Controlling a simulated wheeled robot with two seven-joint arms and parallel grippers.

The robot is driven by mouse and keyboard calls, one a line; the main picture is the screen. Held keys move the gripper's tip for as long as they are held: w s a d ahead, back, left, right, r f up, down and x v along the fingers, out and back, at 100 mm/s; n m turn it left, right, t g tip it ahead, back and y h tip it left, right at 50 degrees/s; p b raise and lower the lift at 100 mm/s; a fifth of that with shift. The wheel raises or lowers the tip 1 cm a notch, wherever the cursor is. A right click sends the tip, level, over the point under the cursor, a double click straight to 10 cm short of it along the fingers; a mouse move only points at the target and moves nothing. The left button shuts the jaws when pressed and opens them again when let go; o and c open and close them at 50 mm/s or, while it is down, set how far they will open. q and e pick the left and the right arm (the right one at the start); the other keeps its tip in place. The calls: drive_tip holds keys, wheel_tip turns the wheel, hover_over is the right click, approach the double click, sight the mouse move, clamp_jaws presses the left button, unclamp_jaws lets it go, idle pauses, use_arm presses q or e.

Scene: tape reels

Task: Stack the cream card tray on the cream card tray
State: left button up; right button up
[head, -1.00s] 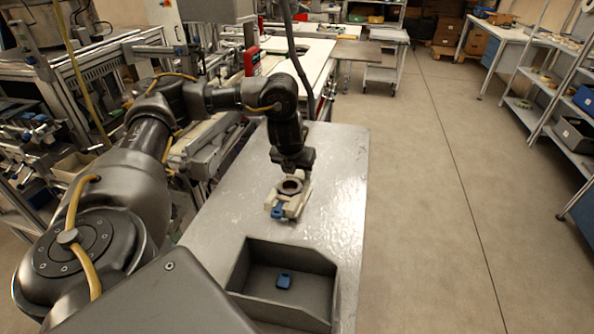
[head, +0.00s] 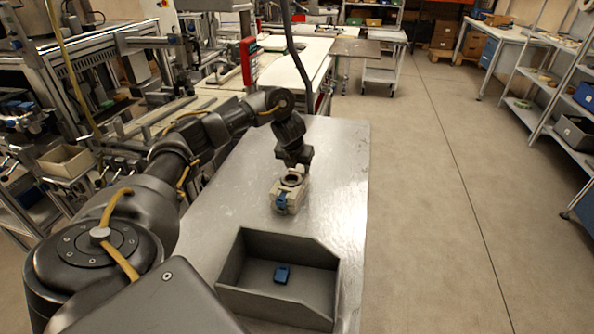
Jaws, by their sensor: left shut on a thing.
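My left gripper (head: 298,170) points down over the grey metal table and is shut on a cream card tray (head: 297,188). The cream shape is small and block-like. A dark round ring shows on its top and a blue part (head: 281,201) on its near side. The second cream card tray cannot be clearly told apart from the first; the cream shape may be two trays, one above the other. The fingers hide the far side. I cannot tell whether the trays touch. My right gripper is not in view.
A dark grey open bin (head: 230,272) stands at the near end of the table (head: 338,165), with a blue item (head: 282,273) inside. The table's right edge drops to open floor. Bare table lies around the cream shape.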

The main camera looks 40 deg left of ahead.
use_arm(q)
drive_tip(key=shift+f, duration=0.4)
drive_tip(key=shift+r, duration=0.1)
drive_tip(key=o, duration=1.1)
